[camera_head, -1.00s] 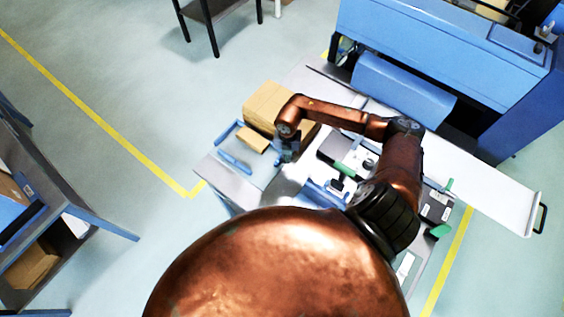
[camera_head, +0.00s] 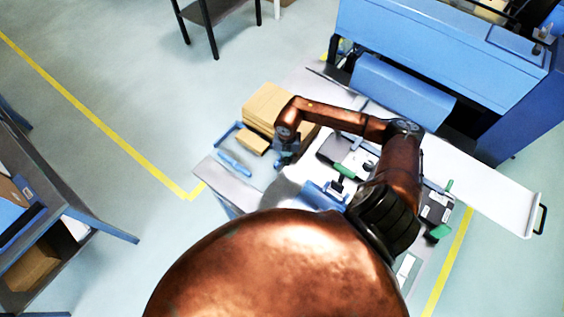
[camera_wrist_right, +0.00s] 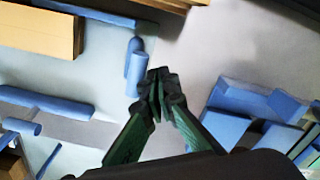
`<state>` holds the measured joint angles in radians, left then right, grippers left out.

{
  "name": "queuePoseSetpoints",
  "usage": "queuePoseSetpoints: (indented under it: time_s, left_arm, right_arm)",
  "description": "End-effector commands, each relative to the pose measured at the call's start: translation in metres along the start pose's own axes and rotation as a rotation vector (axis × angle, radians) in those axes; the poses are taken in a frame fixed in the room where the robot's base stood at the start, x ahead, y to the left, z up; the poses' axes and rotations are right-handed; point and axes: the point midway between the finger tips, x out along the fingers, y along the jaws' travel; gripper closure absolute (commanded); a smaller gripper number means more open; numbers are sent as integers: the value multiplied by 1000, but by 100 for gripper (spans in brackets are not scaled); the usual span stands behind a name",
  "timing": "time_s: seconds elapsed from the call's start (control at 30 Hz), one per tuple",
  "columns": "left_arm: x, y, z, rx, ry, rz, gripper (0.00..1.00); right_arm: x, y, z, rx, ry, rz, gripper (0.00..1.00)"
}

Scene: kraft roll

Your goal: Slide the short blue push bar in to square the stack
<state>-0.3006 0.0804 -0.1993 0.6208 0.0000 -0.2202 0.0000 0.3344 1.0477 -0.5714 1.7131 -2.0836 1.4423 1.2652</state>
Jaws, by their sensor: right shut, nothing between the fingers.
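My right gripper (camera_wrist_right: 158,92) is shut and empty, pointing down at the pale work surface. The stack also shows at the upper left of the wrist view (camera_wrist_right: 38,30). A longer blue bar (camera_wrist_right: 45,102) lies apart from it. My left gripper is not in view.
A small brown block (camera_head: 253,141) sits in front of the stack. A blue bar (camera_head: 235,163) lies near the table's left edge. Blue fixtures (camera_wrist_right: 245,110) stand right of the gripper. A large blue machine (camera_head: 440,50) stands behind the table.

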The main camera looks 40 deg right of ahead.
Motion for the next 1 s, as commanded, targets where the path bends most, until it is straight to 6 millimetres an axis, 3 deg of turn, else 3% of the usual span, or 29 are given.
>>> queuePoseSetpoints:
  time_s: [0.37,1.0]
  left_arm:
    - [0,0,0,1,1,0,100]
    - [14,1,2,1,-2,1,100]
  right_arm:
    - [0,0,0,0,0,0,100]
    - [1,26,15,-1,-1,1,100]
